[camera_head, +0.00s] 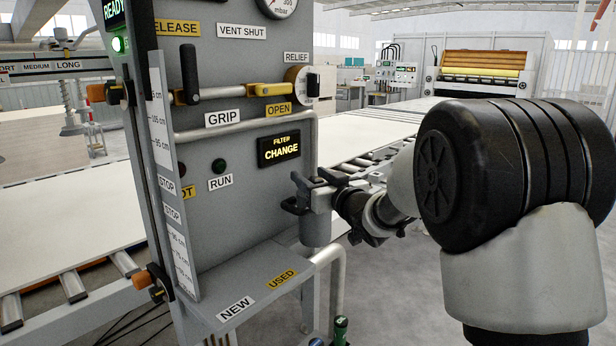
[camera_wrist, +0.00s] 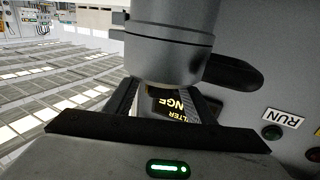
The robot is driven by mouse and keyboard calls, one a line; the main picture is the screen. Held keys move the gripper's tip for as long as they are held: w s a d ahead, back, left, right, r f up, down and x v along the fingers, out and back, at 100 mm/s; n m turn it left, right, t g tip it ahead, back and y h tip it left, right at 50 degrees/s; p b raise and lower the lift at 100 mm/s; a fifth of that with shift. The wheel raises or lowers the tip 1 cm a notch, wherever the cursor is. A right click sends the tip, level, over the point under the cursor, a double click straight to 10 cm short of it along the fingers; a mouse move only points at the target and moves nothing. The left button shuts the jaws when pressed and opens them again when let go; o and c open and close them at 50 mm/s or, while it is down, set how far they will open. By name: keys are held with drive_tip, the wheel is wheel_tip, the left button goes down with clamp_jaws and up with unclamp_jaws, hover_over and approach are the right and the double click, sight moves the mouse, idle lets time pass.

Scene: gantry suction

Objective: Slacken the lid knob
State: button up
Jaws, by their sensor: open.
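The grey filter housing (camera_head: 315,228) is a small upright cylinder on the front of the panel, above the shelf. In the wrist view the housing (camera_wrist: 165,52) fills the top middle, with a seam band around it. A dark rounded handle, which looks like the lid knob (camera_wrist: 235,72), sticks out beside it; in the head view it shows at the housing's left (camera_head: 291,206). My gripper (camera_head: 322,181) is at the top of the housing. In the wrist view my gripper's fingers (camera_wrist: 165,103) are apart, close to the housing. Whether they touch it I cannot tell.
The filter display (camera_head: 279,149) reads CHANGE. A shelf (camera_head: 255,285) labelled NEW and USED juts out below. The RUN button (camera_head: 219,166) is to the left.

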drive_tip(key=shift+x, duration=1.15)
drive_tip(key=c, duration=1.1)
drive_tip(key=shift+o, duration=0.2)
